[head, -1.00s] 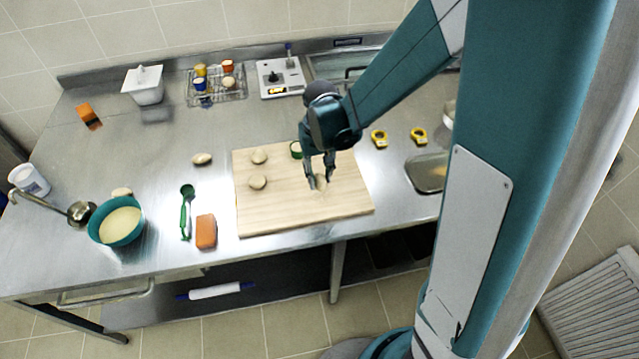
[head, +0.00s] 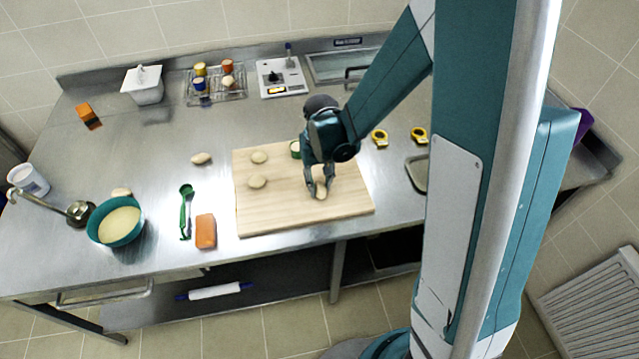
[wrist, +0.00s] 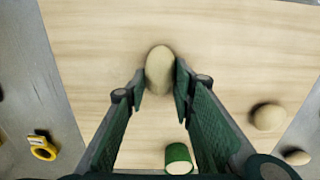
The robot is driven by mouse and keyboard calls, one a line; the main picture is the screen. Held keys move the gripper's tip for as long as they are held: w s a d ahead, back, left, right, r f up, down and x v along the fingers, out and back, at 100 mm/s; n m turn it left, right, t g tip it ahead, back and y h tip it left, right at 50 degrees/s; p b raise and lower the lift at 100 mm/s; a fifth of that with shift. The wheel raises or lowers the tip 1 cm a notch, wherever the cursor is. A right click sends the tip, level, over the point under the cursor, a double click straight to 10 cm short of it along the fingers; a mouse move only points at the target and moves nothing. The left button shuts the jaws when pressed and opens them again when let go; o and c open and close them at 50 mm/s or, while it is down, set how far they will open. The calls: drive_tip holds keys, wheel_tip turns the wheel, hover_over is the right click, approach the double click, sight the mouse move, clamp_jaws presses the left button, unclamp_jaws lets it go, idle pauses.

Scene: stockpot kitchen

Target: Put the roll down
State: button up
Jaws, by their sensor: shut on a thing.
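A pale, oval roll (head: 320,190) is between the fingertips of my gripper (head: 320,186), over the right part of the wooden board (head: 285,220). In the wrist view the roll (wrist: 160,68) sits between the two dark green fingertips (wrist: 160,86), which close on its sides. I cannot tell whether its underside touches the board or is slightly above it.
A small green-sided cylinder (head: 295,148) stands at the board's back, close behind my gripper. A roll (head: 202,159), green utensil (head: 186,205) and orange block (head: 206,231) lie left of the board. Yellow rings (head: 379,138) lie back right. The board's front is clear.

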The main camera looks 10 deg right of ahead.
sight(320, 184)
drive_tip(key=o, duration=0.8)
drive_tip(key=shift+r, duration=0.1)
drive_tip(key=shift+d+r+p, duration=0.1)
drive_tip(key=shift+r+p, duration=0.45)
drive_tip(key=shift+r, duration=5.45)
